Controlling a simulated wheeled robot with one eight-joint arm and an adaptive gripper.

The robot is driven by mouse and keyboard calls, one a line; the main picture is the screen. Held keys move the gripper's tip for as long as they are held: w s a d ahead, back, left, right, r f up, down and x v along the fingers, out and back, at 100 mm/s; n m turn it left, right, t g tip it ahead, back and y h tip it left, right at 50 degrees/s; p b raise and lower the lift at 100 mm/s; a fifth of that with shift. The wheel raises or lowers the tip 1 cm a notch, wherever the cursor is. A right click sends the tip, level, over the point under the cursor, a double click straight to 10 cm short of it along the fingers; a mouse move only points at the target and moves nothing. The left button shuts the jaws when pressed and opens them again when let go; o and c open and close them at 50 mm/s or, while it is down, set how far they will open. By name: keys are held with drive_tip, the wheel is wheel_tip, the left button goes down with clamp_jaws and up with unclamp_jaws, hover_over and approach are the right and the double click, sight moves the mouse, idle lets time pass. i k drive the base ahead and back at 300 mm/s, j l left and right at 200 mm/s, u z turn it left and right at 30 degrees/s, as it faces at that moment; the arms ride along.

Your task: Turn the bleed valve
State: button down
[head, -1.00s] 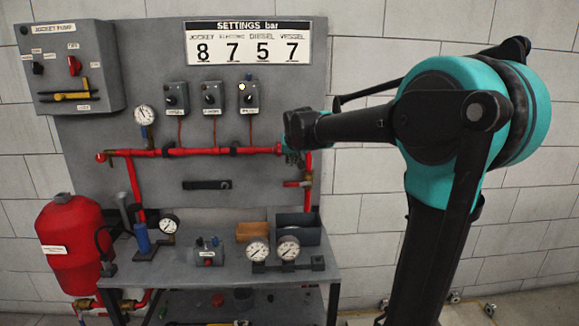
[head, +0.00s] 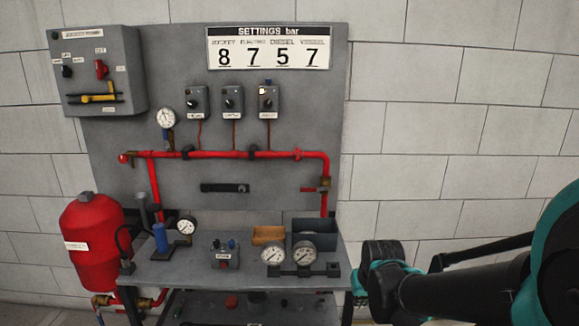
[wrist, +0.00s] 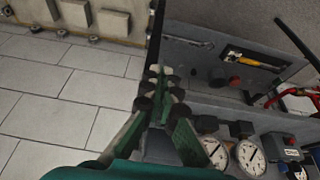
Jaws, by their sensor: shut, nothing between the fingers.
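A short red-handled valve (head: 318,186) sits on the red pipe's right-hand drop; I cannot tell for sure that it is the bleed valve. A red knob (head: 124,158) is at the pipe's left end. My gripper (wrist: 160,85) is shut and empty in the wrist view, its green and black fingers together. It points down beside the bench edge, apart from the two gauges. In the head view my wrist (head: 382,272) is right of the bench, lower than the valve; the fingertips are not clear there.
The bench (head: 180,272) holds twin gauges (head: 304,253), a small grey box (head: 224,255) and a dark bin (head: 316,235). A red tank (head: 92,240) stands left. A lower shelf holds a yellow-handled tool (wrist: 250,60).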

sight(123, 158)
drive_tip(key=u, duration=1.3)
